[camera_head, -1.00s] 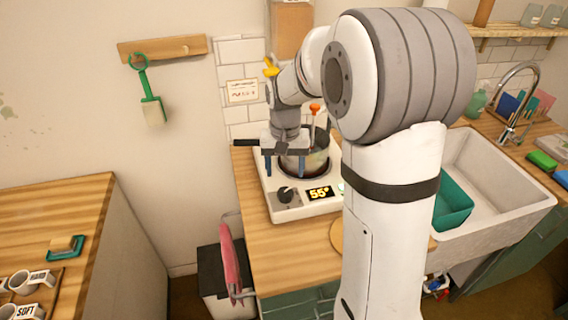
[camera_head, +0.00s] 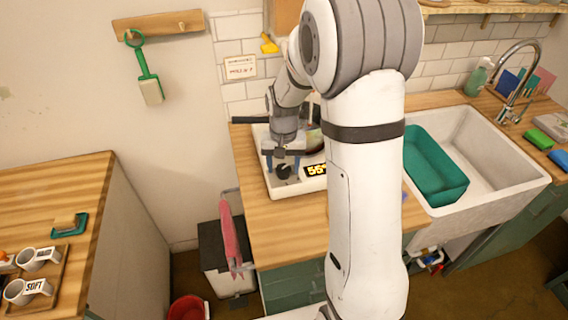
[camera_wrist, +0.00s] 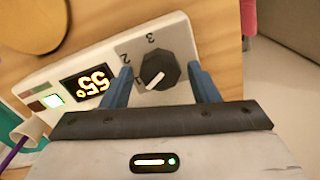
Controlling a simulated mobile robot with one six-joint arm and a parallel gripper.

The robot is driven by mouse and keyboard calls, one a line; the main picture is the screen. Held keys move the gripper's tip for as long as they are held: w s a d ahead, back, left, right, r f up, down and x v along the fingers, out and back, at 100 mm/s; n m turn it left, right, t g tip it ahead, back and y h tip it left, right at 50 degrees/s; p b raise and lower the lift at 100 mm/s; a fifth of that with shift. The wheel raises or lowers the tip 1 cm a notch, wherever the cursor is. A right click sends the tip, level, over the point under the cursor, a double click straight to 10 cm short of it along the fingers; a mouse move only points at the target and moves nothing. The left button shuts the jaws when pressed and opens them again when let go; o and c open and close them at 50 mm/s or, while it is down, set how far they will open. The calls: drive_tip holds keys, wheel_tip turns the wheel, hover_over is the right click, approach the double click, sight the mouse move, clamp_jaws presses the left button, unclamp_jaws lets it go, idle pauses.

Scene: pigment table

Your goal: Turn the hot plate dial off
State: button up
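The hot plate (camera_head: 277,188) is a white unit on the wooden counter, with a lit display (camera_head: 315,170) that reads 55° in the wrist view. Its black dial (camera_wrist: 160,70) has a pale pointer line; the numbers 2 and 3 show on the grey plate beside it. My gripper (camera_wrist: 162,82) is open, with one blue finger on each side of the dial and gaps visible between. In the head view my gripper (camera_head: 283,165) is over the front left of the hot plate, at the dial (camera_head: 283,172). My arm hides most of the hot plate's right side.
A white sink (camera_head: 480,150) with a teal tub (camera_head: 432,165) is at the right. A pink cloth (camera_head: 231,235) hangs left of the counter. A lower wooden counter (camera_head: 50,180) with mugs (camera_head: 38,258) is at the far left.

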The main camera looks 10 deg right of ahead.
sight(283, 168)
drive_tip(key=c, duration=0.8)
drive_tip(key=shift+n, duration=0.3)
drive_tip(key=n+b, duration=0.2)
drive_tip(key=n, duration=0.3)
drive_tip(key=n+b, duration=0.2)
drive_tip(key=n, duration=0.4)
drive_tip(key=shift+o, duration=0.2)
drive_tip(key=shift+n, duration=0.3)
drive_tip(key=o, duration=1)
drive_tip(key=shift+c, duration=0.2)
drive_tip(key=shift+r, duration=0.1)
wheel_tip(283, 168, up, 8)
drive_tip(key=shift+f+b, duration=0.15)
drive_tip(key=shift+b, duration=0.3)
